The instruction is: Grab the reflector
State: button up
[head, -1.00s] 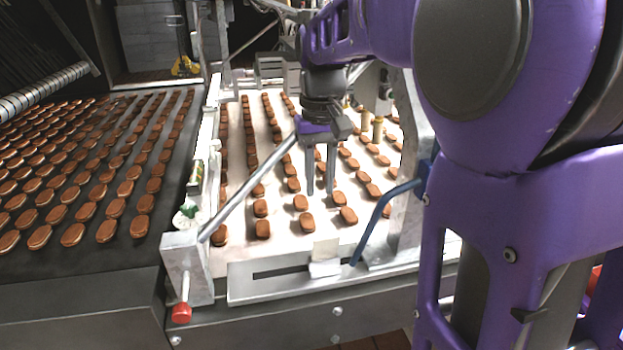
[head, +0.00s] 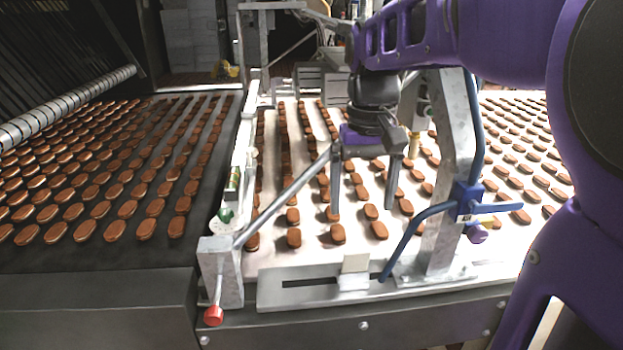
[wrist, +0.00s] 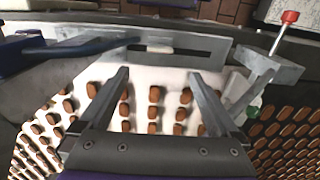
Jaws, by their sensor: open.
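My gripper (head: 362,209) is open and empty, its two fingers pointing down over the rows of brown biscuits on the pale belt. In the wrist view the gripper (wrist: 160,76) has its fingertips wide apart, with biscuits between and below them. A small pale block (head: 354,268) sits on the slotted metal plate at the belt's front edge; it may be the reflector, but I cannot tell for sure. It also shows in the wrist view as a small pale block (wrist: 160,46), beyond the fingertips and apart from them.
A slanted metal rod (head: 285,200) runs close to the left finger. A red knob (head: 213,316) is at the front left. A dark belt (head: 120,262) with biscuits lies left.

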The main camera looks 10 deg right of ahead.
aim_at(356, 256)
notch_tip(356, 256, down, 14)
jog(key=shift+r+b, duration=0.1)
jog(key=shift+b, duration=1.05)
jog(key=c, duration=1.4)
jog(key=o, duration=1.4)
notch_tip(356, 256, up, 17)
jog(key=p, duration=0.3)
jog(key=shift+r, duration=0.2)
